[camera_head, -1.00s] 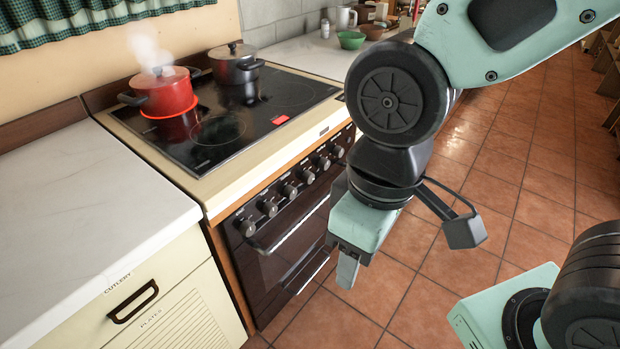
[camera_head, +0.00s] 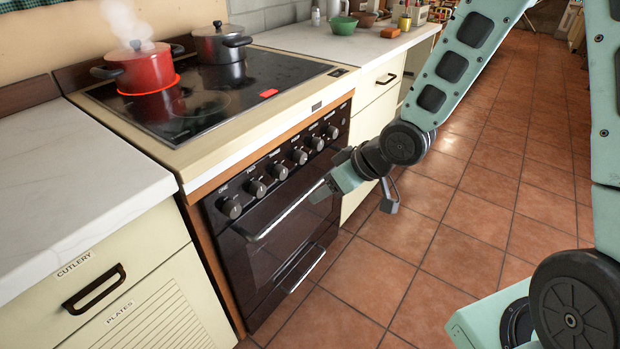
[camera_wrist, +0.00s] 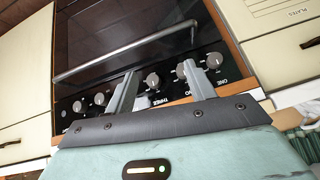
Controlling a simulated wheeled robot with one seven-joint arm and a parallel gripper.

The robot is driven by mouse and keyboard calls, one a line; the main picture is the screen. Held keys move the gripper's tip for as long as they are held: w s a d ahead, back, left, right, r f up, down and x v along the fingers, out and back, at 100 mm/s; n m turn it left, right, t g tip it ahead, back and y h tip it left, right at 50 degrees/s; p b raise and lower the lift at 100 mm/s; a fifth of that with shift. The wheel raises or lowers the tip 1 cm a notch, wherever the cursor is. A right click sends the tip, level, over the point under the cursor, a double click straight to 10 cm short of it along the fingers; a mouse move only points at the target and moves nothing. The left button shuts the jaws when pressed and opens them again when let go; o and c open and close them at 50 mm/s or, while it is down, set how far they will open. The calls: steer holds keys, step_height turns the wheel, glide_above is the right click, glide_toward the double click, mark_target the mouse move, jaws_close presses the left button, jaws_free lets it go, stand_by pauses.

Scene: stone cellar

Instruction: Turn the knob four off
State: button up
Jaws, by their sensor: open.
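The cooker (camera_head: 190,165) has a dark front panel with a row of several round grey knobs. Counting from the left in the head view, the fourth knob (camera_head: 299,156) is in plain sight; I take it as knob four. The small labels are hard to read there. In the wrist view the picture is turned over, with ONE at the right, and the THREE knob (camera_wrist: 152,80) lies between my fingers. Knob four seems hidden behind the left finger. My gripper (camera_head: 322,194), also in the wrist view (camera_wrist: 158,68), is open and empty, in front of the cooker, below the knobs.
A steaming red pot (camera_head: 140,72) stands on a glowing ring of the hob, with a grey pot (camera_head: 218,46) beside it. The oven door handle (camera_head: 285,212) sticks out near my gripper. Counters flank the cooker. The tiled floor (camera_head: 430,215) in front is clear.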

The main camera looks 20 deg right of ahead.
steer(key=w+d+f+m+t+y+b, duration=0.2)
steer(key=w+d+f+t+y+b, duration=0.15)
steer(key=f, duration=0.35)
steer(key=m+t+y+b, duration=0.2)
steer(key=m+t+b, duration=0.15)
steer(key=t, duration=0.25)
glide_toward(304, 158)
steer(key=shift+n+g, duration=0.25)
steer(key=b+x, duration=0.2)
steer(key=x, duration=0.6)
steer(key=shift+w+a+r, duration=0.1)
steer(key=shift+w+r, duration=0.1)
steer(key=shift+w, duration=0.05)
steer(key=c, duration=1)
